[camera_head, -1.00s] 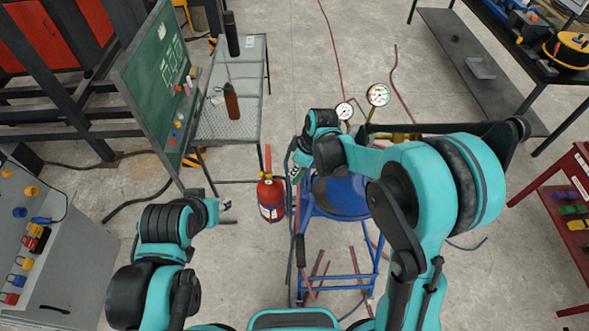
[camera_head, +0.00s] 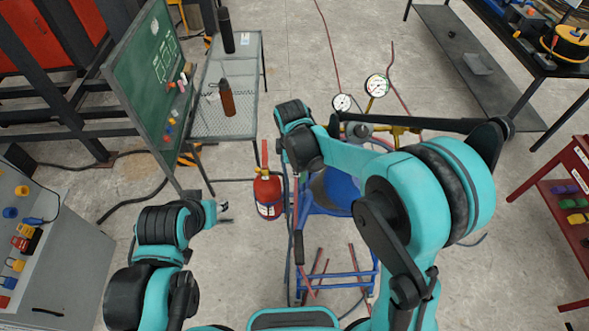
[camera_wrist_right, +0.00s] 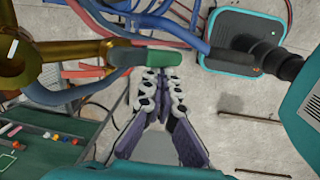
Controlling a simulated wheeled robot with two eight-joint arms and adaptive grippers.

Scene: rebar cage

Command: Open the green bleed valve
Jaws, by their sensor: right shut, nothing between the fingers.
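In the right wrist view, the green-tipped bleed valve handle (camera_wrist_right: 152,57) lies roughly level, with a grey part joining it to brass pipework (camera_wrist_right: 75,42) on the left. My right gripper (camera_wrist_right: 161,76) is shut and empty, its fingertips close beside the green end; I cannot tell whether they touch it. In the head view, brass fittings (camera_head: 398,130) and two white gauges (camera_head: 376,86) show behind my right arm. The green handle and right fingertips are hidden there. My left gripper (camera_head: 224,207) hangs away at the left, too small to judge its opening.
A blue stand (camera_head: 335,268) is beneath my right arm, with a red fire extinguisher (camera_head: 268,193) to its left. A wire-mesh table (camera_head: 228,122) and green chalkboard (camera_head: 155,75) stand at left. Blue and red hoses (camera_wrist_right: 178,25) cross near the right gripper. The floor in front is mostly open.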

